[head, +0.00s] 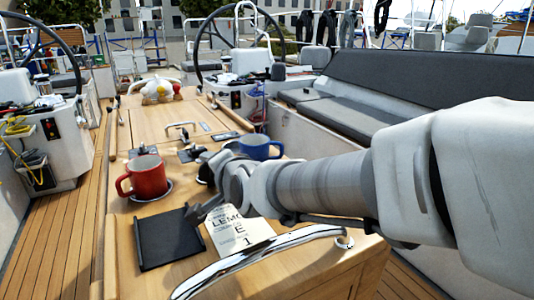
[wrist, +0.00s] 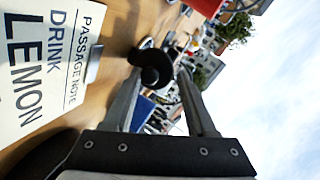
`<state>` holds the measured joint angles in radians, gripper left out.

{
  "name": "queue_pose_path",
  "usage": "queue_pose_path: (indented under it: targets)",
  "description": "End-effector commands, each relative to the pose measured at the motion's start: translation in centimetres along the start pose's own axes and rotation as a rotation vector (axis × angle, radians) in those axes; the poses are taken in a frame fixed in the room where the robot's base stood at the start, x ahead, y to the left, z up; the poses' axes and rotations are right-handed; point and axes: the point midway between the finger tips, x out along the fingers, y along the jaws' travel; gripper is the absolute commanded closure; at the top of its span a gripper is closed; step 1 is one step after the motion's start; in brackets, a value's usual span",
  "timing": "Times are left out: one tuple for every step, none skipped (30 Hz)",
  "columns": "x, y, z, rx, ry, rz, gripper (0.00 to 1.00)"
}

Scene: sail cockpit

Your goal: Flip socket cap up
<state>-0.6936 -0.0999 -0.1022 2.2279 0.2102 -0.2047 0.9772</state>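A black, rounded fitting that looks like the socket cap (wrist: 155,66) shows between and just beyond my gripper's fingertips in the wrist view. I cannot tell whether it is raised or lowered, or whether a finger touches it. My gripper (wrist: 160,82) has its two grey fingers apart, with a gap between them. In the head view my gripper (head: 208,170) is low over the wooden table, between the red mug and the blue mug, partly hidden by my wrist. The socket itself is mostly hidden there.
On the wooden table (head: 160,108), a red mug (head: 147,178) stands left and a blue mug (head: 258,147) behind my wrist. A printed card (head: 232,228) and black tray (head: 165,242) lie in front. A chrome rail (head: 250,252) curves along the near edge.

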Motion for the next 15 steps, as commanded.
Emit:
queue_pose_path:
  targets:
    - [0.0,0.0,0.0,0.0,0.0,-0.001,0.44]
    - [0.0,0.0,0.0,0.0,0.0,-0.001,0.44]
    - [0.0,0.0,0.0,0.0,0.0,-0.001,0.44]
    - [-0.1,-0.1,0.0,0.0,0.001,-0.001,0.44]
    - [-0.2,-0.1,-0.1,0.0,0.001,-0.001,0.44]
    - [-0.5,-0.2,-0.1,0.0,0.001,-0.002,0.44]
    - [-0.7,-0.2,-0.1,0.0,0.001,-0.002,0.44]
    - [-1.0,-0.2,-0.1,0.0,0.001,-0.002,0.44]
    - [-1.5,-0.2,-0.1,0.001,0.001,-0.002,0.44]
    - [-1.9,-0.3,-0.2,0.002,0.002,-0.003,0.44]
    - [-2.4,-0.3,-0.2,0.002,0.002,-0.003,0.44]
    - [-3.1,-0.3,-0.2,0.0,0.002,-0.004,0.44]
    - [-3.6,-0.4,-0.2,0.0,0.002,-0.004,0.44]
    - [-4.2,-0.4,-0.2,0.001,0.002,-0.004,0.44]
    - [-4.9,-0.4,-0.2,0.002,0.003,-0.004,0.44]
